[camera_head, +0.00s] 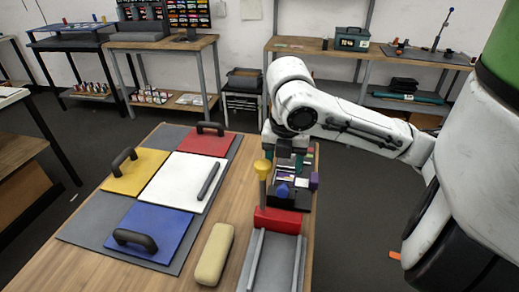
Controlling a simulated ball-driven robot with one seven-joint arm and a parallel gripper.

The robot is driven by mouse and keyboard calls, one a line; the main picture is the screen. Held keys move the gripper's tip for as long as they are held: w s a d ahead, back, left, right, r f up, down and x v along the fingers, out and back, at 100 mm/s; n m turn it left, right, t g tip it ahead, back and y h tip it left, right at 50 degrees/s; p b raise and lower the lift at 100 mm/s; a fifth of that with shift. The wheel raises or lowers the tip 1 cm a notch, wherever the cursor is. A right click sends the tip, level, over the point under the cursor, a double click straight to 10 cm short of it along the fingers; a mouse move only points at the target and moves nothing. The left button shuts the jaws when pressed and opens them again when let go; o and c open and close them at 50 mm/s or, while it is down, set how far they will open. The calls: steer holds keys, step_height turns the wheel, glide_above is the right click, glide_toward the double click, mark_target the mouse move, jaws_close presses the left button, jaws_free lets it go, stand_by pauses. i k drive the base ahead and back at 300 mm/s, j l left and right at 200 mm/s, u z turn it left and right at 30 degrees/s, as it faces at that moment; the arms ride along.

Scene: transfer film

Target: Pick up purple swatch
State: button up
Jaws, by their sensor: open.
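My gripper (286,162) hangs from my white arm, pointing down over the back right of the wooden worktable. It is open. Just below it is a dark tray or stand (299,205) with small coloured pieces. A small purple piece (314,180) shows at its right edge, to the right of and apart from my fingers. I cannot tell surely whether it is the purple swatch. Small pale and purplish flat pieces (287,177) lie directly under the fingers, partly hidden by them. A small blue piece (282,190) is in front of them.
A yellow-knobbed handle (263,169) stands close left of the gripper. A red block with grey rails (280,219) lies in front. Yellow, red, white and blue handled boards sit on a grey mat (86,233). A beige pad (214,254) lies nearer. Side benches line the wall.

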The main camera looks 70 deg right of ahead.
mark_target(312, 183)
steer(key=k, duration=1.5)
